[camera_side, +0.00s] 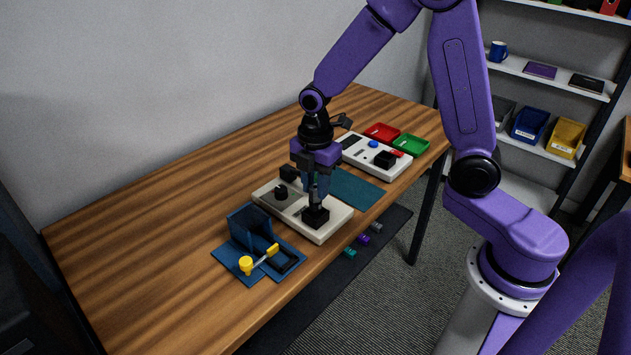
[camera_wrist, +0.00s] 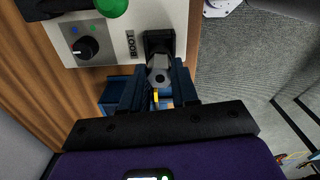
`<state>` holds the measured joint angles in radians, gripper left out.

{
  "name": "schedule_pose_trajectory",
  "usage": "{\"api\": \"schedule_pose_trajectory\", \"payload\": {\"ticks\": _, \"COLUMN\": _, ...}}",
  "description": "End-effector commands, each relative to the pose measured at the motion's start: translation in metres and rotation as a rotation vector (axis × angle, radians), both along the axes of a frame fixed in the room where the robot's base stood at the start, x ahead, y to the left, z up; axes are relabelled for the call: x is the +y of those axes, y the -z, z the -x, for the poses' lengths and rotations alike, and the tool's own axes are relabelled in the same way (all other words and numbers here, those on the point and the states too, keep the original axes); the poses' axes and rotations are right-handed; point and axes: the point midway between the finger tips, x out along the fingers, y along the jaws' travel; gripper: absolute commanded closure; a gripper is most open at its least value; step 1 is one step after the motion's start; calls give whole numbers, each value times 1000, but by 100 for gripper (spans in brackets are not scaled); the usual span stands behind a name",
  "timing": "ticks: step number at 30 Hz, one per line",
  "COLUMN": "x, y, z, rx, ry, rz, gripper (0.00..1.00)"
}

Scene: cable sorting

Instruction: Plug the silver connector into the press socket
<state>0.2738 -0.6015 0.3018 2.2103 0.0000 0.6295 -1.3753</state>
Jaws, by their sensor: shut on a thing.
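My gripper (camera_side: 314,200) points down over the near box, just above its black socket block (camera_side: 317,218). In the wrist view my gripper (camera_wrist: 158,82) is shut on the grey-silver connector (camera_wrist: 160,72), which sits between the fingertips. The connector overlaps the lower edge of the black socket (camera_wrist: 158,42) beside the "BOOT" label; I cannot tell whether it touches or enters it. The connector is hidden in the side view. A blue fixture with a yellow-knobbed lever (camera_side: 246,264) stands in front of the box; which socket is the press socket is not clear.
The beige box (camera_side: 330,229) carries a dark knob (camera_wrist: 85,48) and a green knob (camera_wrist: 112,6). Behind are a teal mat (camera_side: 355,188), another box (camera_side: 350,147), a red tray (camera_side: 382,130) and a green tray (camera_side: 411,142). The table's left side is clear.

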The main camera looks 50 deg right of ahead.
Motion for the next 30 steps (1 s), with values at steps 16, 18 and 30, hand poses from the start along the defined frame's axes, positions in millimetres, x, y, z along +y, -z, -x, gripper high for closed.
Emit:
{"api": "schedule_pose_trajectory", "payload": {"ticks": 16, "x": 0, "y": 3, "z": 0, "rx": 1, "ry": 0, "rz": 0, "gripper": 100}}
{"api": "schedule_pose_trajectory", "payload": {"ticks": 18, "x": 0, "y": 4, "z": 0, "rx": 1, "ry": 0, "rz": 0, "gripper": 100}}
{"api": "schedule_pose_trajectory", "payload": {"ticks": 30, "x": 0, "y": 6, "z": 0, "rx": 0, "ry": 0, "rz": 0, "gripper": 100}}
